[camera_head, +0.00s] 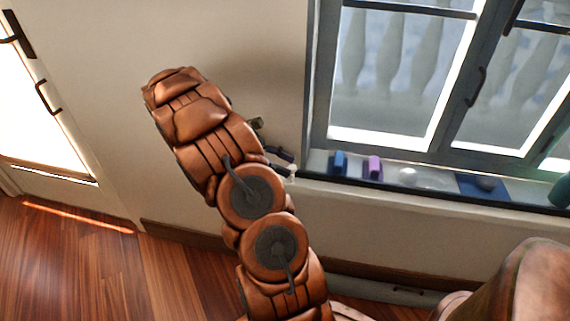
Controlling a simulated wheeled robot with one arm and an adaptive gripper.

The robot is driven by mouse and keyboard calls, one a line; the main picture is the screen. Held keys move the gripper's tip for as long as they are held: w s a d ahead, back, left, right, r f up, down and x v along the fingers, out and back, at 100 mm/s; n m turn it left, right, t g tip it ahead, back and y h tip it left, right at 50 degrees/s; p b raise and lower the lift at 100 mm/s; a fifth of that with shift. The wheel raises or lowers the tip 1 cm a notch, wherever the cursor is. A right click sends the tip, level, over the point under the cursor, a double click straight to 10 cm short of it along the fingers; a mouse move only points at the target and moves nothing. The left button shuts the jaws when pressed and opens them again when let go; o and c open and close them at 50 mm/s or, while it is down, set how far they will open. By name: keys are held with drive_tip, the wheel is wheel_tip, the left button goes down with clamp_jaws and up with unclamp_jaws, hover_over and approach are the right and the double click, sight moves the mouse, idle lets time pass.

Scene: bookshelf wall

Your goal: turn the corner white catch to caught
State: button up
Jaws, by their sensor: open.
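A small white piece (290,171) shows at the left corner of the window sill, close beside my gripper. It may be the white catch, but it is too small and too covered to tell its shape or whether it is caught. My gripper (279,155) is mostly hidden behind my copper-coloured arm. Only dark parts of it stick out to the arm's right, near the left end of the sill. The jaws are open. I cannot tell whether they touch the white piece.
On the sill (315,169) stand a blue item (338,163), a purple item (374,168), a pale rounded item (407,176) and a blue flat item (470,185) with a dark lump. The grey-framed window (318,90) is above. A white door (40,110) is at left; wooden floor (75,250) lies below.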

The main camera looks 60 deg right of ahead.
drive_tip(key=v, duration=0.7)
idle(0.4)
